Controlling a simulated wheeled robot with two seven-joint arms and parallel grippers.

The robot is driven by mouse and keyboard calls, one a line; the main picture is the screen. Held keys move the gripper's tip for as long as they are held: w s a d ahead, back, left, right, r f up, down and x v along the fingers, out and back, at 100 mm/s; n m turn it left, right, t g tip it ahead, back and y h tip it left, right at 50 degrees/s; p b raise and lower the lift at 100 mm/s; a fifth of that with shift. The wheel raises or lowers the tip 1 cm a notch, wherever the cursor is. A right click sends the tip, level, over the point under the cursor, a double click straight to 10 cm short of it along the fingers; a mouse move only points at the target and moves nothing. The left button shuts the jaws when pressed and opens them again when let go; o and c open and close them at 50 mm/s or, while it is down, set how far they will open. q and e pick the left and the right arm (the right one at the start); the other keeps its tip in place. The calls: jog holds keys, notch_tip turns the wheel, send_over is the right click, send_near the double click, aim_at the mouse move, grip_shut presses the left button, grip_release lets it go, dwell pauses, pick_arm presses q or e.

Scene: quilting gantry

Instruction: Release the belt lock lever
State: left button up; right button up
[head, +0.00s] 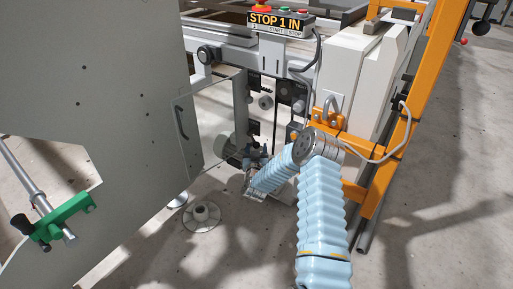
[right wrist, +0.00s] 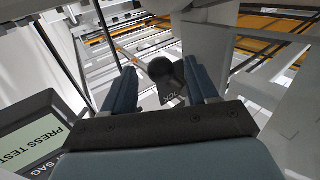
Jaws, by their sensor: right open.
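My right gripper (head: 257,160) reaches into the open machine bay in the head view, low beside the grey-green motor. In the right wrist view its two blue fingers (right wrist: 160,67) are apart with nothing gripped. A black round knob (right wrist: 160,68) shows between and beyond the fingertips. Next to it is a dark plate (right wrist: 170,93) with partly readable lettering ending in "CK". This looks like the belt lock lever; whether a finger touches it I cannot tell. In the head view the lever is not clearly made out around my gripper. My left gripper is not in view.
An open grey door panel (head: 210,125) stands left of the bay. The orange frame (head: 400,110) is close on the right. A control box (head: 280,22) reads "STOP 1 IN". A screen (right wrist: 35,135) reads "PRESS TEST".

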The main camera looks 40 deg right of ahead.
jog(key=shift+x, duration=1.4)
grip_shut()
